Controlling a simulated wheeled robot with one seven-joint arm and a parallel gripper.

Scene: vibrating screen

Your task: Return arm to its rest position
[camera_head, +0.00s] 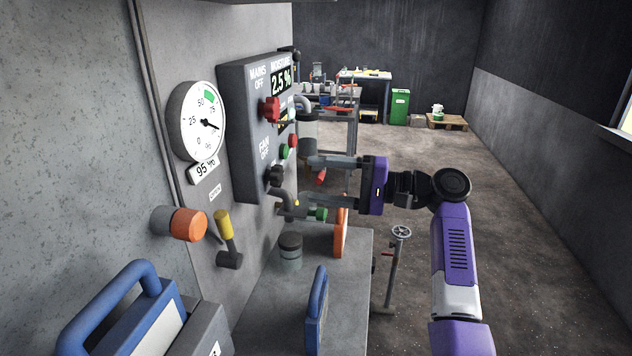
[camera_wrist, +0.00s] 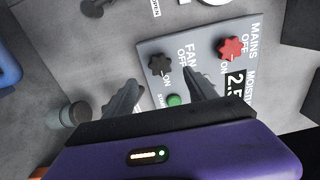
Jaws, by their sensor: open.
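My gripper (camera_head: 306,180) is open and empty in the head view. My purple arm reaches in from the lower right, and the fingers point left toward the wall-mounted control panel (camera_head: 241,150). In the wrist view, the two fingers of my gripper (camera_wrist: 160,90) stand apart in front of the panel (camera_wrist: 160,47), with nothing between them. The panel has a red knob (camera_head: 271,109), a dark fan knob (camera_head: 275,177) and a display (camera_head: 281,81) reading 2.5 %. The gap between fingertips and panel is hard to judge.
A gauge (camera_head: 197,122) and an orange-capped fitting (camera_head: 186,224) are on the wall at left. Below my gripper are a grey bench (camera_head: 300,320), an orange ring (camera_head: 341,232) and a blue handle (camera_head: 317,308). A valve stand (camera_head: 394,270) is close to my arm. The floor at right is clear.

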